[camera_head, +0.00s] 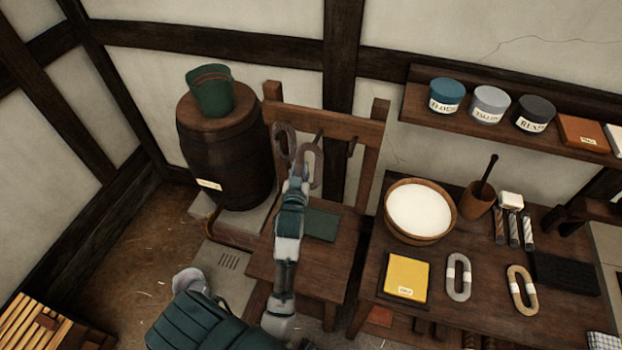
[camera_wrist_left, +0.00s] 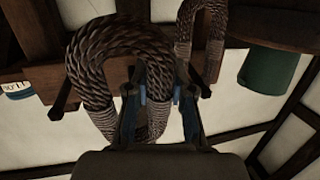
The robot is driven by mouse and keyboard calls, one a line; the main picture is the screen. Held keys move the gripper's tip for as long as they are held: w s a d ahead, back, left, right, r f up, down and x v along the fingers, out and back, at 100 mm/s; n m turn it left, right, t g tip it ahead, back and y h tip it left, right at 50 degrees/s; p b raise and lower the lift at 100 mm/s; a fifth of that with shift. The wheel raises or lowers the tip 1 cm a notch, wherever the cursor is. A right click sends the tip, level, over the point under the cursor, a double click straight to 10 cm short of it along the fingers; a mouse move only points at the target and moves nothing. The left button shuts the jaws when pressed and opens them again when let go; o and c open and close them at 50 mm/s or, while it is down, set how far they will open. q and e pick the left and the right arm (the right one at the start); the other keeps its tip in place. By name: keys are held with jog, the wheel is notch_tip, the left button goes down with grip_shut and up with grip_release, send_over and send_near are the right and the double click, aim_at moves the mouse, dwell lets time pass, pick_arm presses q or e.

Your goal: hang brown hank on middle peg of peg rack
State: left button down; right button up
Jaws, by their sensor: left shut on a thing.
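The brown hank (camera_head: 317,169) is a rope loop in front of the peg rack (camera_head: 334,122). My left gripper (camera_head: 297,173) is shut on one side of it; in the left wrist view the hank (camera_wrist_left: 112,45) fills the space by the fingers (camera_wrist_left: 160,105). The rack's middle peg (camera_head: 319,138) is right at the top of the hank; I cannot tell whether it passes through the loop. The right peg (camera_head: 351,146) is bare. A darker hank (camera_head: 280,140) hangs at the left peg, close beside my gripper. My right gripper is not in view.
A barrel (camera_head: 225,160) with a green bucket (camera_head: 209,91) stands left of the rack. A dark green cloth-like piece (camera_head: 321,225) lies below the rack. The table at right holds a bowl (camera_head: 419,211), a yellow packet (camera_head: 405,276) and two hanks (camera_head: 458,277) (camera_head: 522,289).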

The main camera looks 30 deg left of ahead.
pick_arm(q)
jog(key=a, duration=0.1)
jog(key=w+a+f, duration=0.1)
jog(key=a, duration=0.2)
jog(key=shift+w+a+f+b, duration=0.2)
jog(key=shift+w+b, duration=0.1)
jog(key=shift+b, duration=0.1)
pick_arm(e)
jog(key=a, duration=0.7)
pick_arm(q)
jog(key=w+d+r+b, duration=0.2)
jog(key=w+d, duration=0.1)
jog(key=d, duration=0.2)
jog(key=shift+w+a+f, duration=0.65)
jog(key=shift+w+a, duration=0.15)
jog(key=shift+w, duration=0.05)
jog(key=shift+w+a+f, duration=0.6)
jog(key=shift+w+a, duration=0.15)
jog(key=shift+w, duration=0.05)
jog(key=c, duration=0.9)
grip_release()
jog(key=shift+d+r, duration=0.1)
jog(key=shift+d, duration=0.1)
jog(key=shift+c, duration=0.2)
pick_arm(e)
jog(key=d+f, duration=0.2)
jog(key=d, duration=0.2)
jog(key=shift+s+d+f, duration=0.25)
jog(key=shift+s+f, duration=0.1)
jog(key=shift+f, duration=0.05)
